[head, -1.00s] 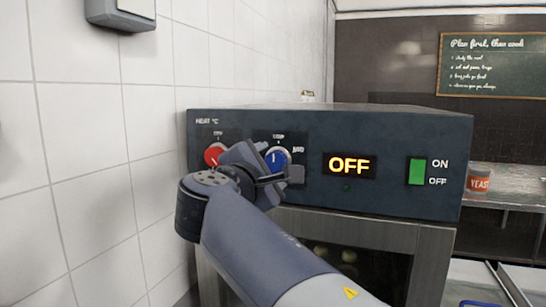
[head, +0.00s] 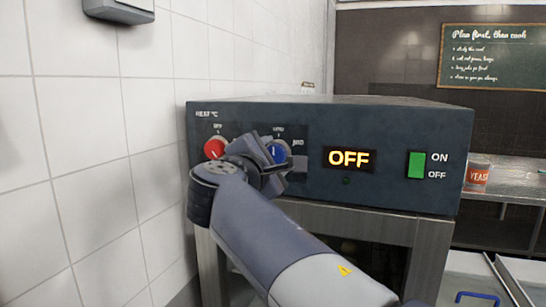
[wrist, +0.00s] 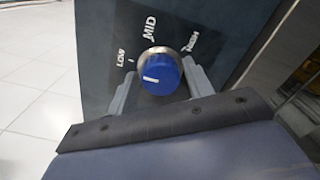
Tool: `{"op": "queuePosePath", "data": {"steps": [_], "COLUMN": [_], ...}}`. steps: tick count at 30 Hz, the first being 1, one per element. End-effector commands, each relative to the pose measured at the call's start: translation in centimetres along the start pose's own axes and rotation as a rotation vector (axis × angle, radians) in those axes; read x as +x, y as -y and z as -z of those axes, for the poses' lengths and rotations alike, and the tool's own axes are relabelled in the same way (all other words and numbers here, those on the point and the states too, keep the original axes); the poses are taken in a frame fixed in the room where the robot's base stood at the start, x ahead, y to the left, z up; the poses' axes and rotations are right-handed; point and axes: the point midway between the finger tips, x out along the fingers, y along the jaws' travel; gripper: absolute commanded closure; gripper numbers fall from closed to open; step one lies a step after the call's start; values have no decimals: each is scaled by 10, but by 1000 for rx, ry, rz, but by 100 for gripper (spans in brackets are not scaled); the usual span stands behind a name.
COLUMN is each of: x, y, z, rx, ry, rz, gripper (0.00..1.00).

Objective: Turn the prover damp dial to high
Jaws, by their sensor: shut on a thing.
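The prover's control panel (head: 390,140) faces me. The blue damp dial (head: 280,151) sits right of the red heat dial (head: 215,148). My gripper (head: 272,165) is at the blue dial and partly covers it. In the wrist view, the gripper's two fingers (wrist: 158,88) stand on either side of the blue dial (wrist: 160,82) and are shut on it. The dial's white line shows on its face. The LOW, MID and HIGH labels (wrist: 150,26) show around it. I cannot tell exactly which label the line points to.
The panel's display (head: 349,159) reads OFF, with a green switch (head: 416,165) to its right. A white tiled wall (head: 100,130) is close on the left. A yeast tub (head: 477,178) stands on a counter at the right.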

Motion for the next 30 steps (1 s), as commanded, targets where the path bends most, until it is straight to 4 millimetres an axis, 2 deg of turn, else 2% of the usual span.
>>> {"op": "queuePosePath", "data": {"steps": [11, 30], "x": [0, 0], "y": [3, 5], "z": [2, 3], "rx": [107, 681], "ry": [1, 0], "rz": [0, 1], "gripper": [74, 74]}}
